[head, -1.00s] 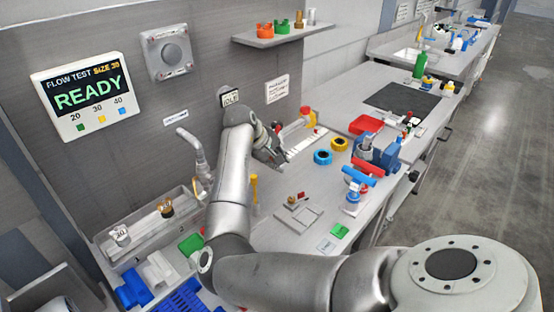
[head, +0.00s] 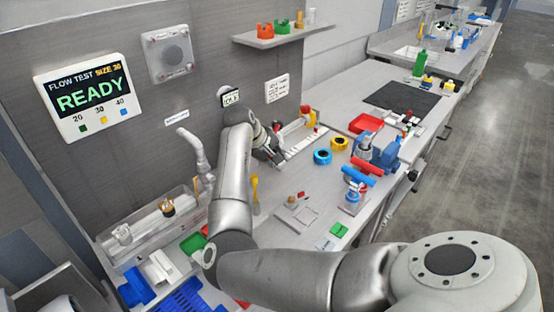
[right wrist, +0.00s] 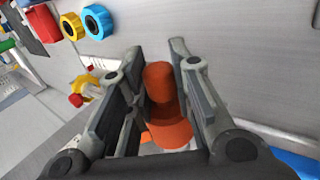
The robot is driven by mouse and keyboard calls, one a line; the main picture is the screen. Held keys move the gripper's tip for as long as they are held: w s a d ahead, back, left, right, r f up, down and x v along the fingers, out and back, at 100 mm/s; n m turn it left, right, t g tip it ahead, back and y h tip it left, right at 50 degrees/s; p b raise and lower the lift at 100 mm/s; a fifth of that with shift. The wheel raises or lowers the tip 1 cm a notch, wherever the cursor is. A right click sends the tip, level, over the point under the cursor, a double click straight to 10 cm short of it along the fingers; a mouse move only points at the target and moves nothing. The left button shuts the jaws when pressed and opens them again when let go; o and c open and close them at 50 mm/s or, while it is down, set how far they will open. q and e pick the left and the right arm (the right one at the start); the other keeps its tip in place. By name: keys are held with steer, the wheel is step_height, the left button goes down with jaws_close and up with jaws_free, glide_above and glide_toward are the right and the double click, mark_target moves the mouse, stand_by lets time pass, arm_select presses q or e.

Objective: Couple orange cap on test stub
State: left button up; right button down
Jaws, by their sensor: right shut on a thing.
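My right gripper (right wrist: 165,100) is shut on an orange piece (right wrist: 158,82), which I take for the orange cap. The piece shows a rounded upper part and a wider orange part below, between the fingers. In the head view my right gripper (head: 275,145) is low beside the white rail fixture (head: 304,141) at the back wall, and its fingers hide the cap there. I cannot clearly make out the test stub or whether the cap touches it. My left gripper is out of view.
A yellow-and-red clamp (head: 307,115) stands at the fixture's far end. A blue ring (head: 322,157) and a yellow ring (head: 339,143) lie to its right. A shelf (head: 285,36) above holds orange and green parts.

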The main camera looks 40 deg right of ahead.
steer(key=shift+w+a+r, duration=0.15)
steer(key=shift+w, duration=1.75)
steer(key=c, duration=1.2)
jaws_free()
steer(key=shift+w, duration=0.1)
steer(key=shift+a, duration=0.1)
steer(key=shift+a+r, duration=0.1)
steer(key=shift+a, duration=0.05)
steer(key=v, duration=1.1)
steer(key=shift+r, duration=0.25)
